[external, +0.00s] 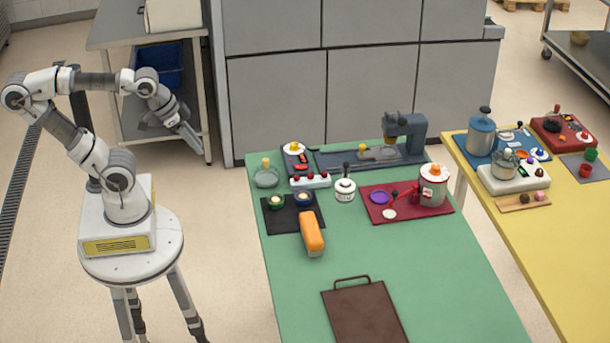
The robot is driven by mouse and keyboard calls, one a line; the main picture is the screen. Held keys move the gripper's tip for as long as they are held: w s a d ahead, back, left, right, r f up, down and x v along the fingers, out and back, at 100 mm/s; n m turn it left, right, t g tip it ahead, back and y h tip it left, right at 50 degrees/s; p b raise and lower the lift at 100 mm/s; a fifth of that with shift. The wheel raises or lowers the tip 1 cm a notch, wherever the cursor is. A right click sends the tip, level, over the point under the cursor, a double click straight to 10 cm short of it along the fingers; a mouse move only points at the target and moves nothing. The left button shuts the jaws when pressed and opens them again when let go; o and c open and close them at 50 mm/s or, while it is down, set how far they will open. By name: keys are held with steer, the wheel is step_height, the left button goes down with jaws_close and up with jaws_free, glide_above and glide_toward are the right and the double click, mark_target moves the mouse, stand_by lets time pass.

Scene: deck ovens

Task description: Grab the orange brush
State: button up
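The green table (430,285) has a brown board (363,312) at the front and a black mat (291,212) with small bowls behind the brush. A red mat (405,208) with a pot (433,185) lies to the right. Bare table surrounds the brush's right side.

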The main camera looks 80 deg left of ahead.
mark_target(310, 221)
steer(key=o, duration=0.9)
steer(key=shift+o, duration=0.2)
steer(key=shift+w, duration=0.1)
